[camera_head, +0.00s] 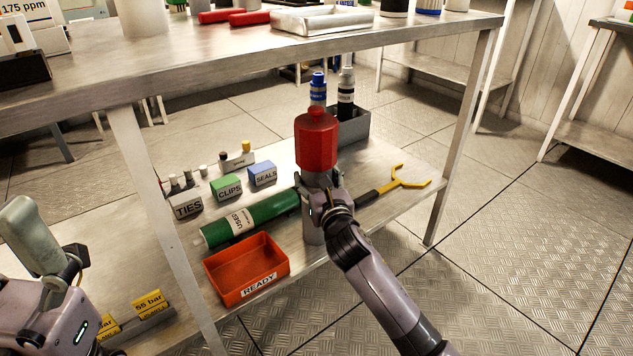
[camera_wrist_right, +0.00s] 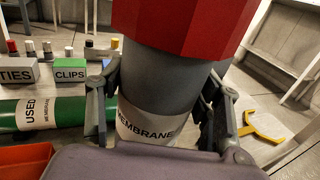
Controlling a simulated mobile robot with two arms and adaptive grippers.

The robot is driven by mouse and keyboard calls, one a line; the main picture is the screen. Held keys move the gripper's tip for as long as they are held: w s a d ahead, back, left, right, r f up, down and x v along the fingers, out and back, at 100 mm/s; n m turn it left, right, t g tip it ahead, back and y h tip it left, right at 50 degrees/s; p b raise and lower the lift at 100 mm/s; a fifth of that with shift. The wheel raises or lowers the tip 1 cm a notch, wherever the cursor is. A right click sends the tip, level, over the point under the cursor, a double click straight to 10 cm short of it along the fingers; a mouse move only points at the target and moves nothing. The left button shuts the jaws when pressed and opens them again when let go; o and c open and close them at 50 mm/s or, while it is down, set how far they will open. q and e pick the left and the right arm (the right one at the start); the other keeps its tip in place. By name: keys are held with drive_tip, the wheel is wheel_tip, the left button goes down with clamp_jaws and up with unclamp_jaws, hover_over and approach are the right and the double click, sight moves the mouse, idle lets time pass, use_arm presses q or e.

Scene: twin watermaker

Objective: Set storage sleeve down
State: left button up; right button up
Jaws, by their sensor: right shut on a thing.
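The storage sleeve (camera_head: 313,228) is a grey cylinder with a red hexagonal cap (camera_head: 316,140) and a white MEMBRANE label (camera_wrist_right: 148,128). It is upright over the front of the lower shelf (camera_head: 250,232), right of the orange READY tray (camera_head: 236,292). I cannot tell whether its base touches the shelf. My right gripper (camera_head: 324,200) is shut on the sleeve below the cap, with one finger on each side in the right wrist view (camera_wrist_right: 160,110).
A green USED cylinder (camera_head: 250,217) lies left of the sleeve. A yellow-ended wrench (camera_head: 402,179) lies to its right. Behind are a grey bin (camera_head: 354,128) with bottles and TIES (camera_head: 187,206), CLIPS (camera_head: 227,187) and SEALS (camera_head: 262,173) boxes. The table top (camera_head: 215,38) overhangs the shelf.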

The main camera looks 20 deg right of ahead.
drive_tip(key=shift+r, duration=0.15)
drive_tip(key=o, duration=1.8)
drive_tip(key=shift+f, duration=0.2)
